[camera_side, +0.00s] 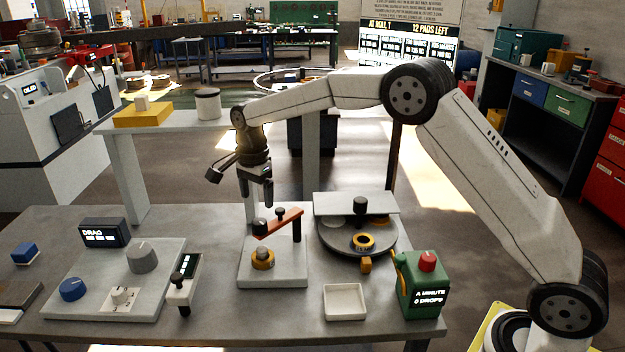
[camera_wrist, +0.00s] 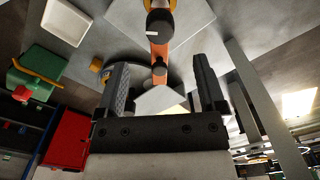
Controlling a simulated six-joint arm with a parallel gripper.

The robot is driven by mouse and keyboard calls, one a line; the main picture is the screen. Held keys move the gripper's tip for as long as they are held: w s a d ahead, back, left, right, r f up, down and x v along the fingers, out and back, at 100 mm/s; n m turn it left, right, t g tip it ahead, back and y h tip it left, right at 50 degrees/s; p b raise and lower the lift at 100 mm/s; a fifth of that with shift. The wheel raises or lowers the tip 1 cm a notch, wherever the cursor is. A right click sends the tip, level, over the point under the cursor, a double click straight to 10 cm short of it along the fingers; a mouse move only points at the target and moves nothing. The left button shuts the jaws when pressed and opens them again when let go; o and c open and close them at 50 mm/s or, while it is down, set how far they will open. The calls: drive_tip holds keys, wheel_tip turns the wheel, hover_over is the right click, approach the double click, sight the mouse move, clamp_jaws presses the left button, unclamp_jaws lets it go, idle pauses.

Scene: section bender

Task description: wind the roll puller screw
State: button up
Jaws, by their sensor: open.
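An orange crank bar (camera_side: 278,222) with a black knob (camera_side: 259,226) at its near-left end and a dark upright handle (camera_side: 297,226) at its other end stands over a pale base plate (camera_side: 272,277). A brass ring-shaped part (camera_side: 263,258) sits below the bar on that plate. I take this to be the roll puller screw. My gripper (camera_side: 257,199) is open and empty, pointing down above the crank and apart from it. In the wrist view the orange bar (camera_wrist: 159,52) and black knob (camera_wrist: 160,26) show between and beyond my open fingers (camera_wrist: 160,66); the bar's far end is partly hidden.
A drag control panel (camera_side: 125,281) is at left. A raised shelf (camera_side: 180,123) stands behind left of my gripper.

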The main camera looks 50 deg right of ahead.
sight(259, 221)
drive_tip(key=shift+m, duration=1.3)
drive_tip(key=shift+f, duration=0.1)
drive_tip(key=shift+f, duration=3.8)
clamp_jaws()
